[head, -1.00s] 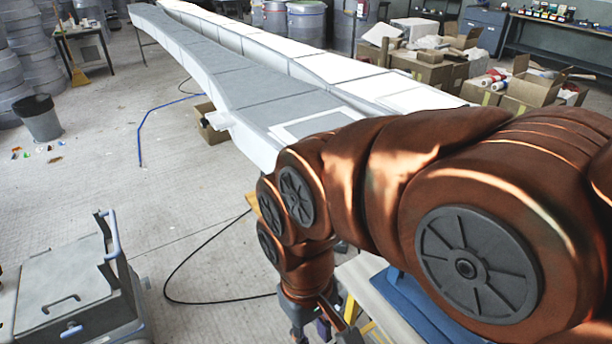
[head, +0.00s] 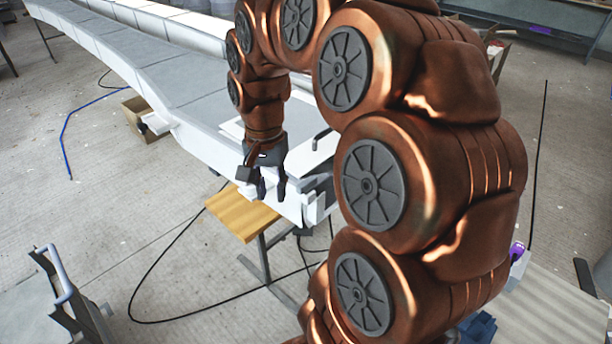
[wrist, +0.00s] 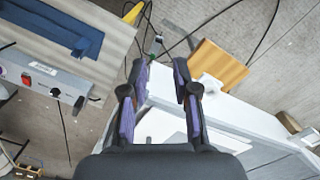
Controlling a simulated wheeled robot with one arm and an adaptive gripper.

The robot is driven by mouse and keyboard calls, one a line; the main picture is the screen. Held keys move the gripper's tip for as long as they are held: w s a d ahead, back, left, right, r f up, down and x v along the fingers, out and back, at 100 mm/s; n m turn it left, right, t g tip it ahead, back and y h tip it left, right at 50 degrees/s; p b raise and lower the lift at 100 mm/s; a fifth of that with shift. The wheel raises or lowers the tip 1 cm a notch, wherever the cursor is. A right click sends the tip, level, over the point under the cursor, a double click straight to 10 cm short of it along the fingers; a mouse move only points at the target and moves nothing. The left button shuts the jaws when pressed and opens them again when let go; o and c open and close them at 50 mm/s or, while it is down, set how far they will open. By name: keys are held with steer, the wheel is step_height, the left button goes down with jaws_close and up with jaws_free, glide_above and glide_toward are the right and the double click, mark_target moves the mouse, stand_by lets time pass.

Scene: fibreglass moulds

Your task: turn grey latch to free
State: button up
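My gripper (wrist: 161,82) is open in the wrist view, its two purple-padded fingers apart with nothing between them. Pale mould surface and floor show behind the gap. In the head view my gripper (head: 270,190) points down at the near end of the long white mould (head: 205,112), above or in front of its end face. I cannot tell whether it touches. A small dark grey lever (head: 321,138) stands on the mould's end, right of my gripper; I cannot tell whether it is the grey latch. My gripper and arm hide part of the end.
A wooden-topped stand (head: 240,212) is by the mould's end; it also shows in the wrist view (wrist: 220,62). A grey control box (wrist: 45,75) with a red switch is at left there. A black cable (head: 150,270) crosses the floor. A grey cart (head: 62,300) stands at lower left.

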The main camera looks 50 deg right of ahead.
mark_target(307, 181)
steer(key=d+m, duration=0.2)
steer(key=d, duration=0.2)
steer(key=w+d+m, duration=0.1)
steer(key=d+m, duration=0.1)
steer(key=d, duration=0.2)
steer(key=w+d+m, duration=0.1)
steer(key=d+m, duration=0.1)
steer(key=d, duration=0.2)
steer(key=shift+d+r, duration=0.15)
steer(key=shift+r, duration=0.2)
steer(key=shift+s+d+f+p, duration=0.1)
steer(key=shift+d+f+p, duration=0.05)
steer(key=shift+p, duration=0.15)
steer(key=shift+f, duration=0.25)
steer(key=shift+f+p, duration=1.05)
steer(key=shift+f, duration=2.45)
steer(key=shift+c, duration=0.4)
jaws_close()
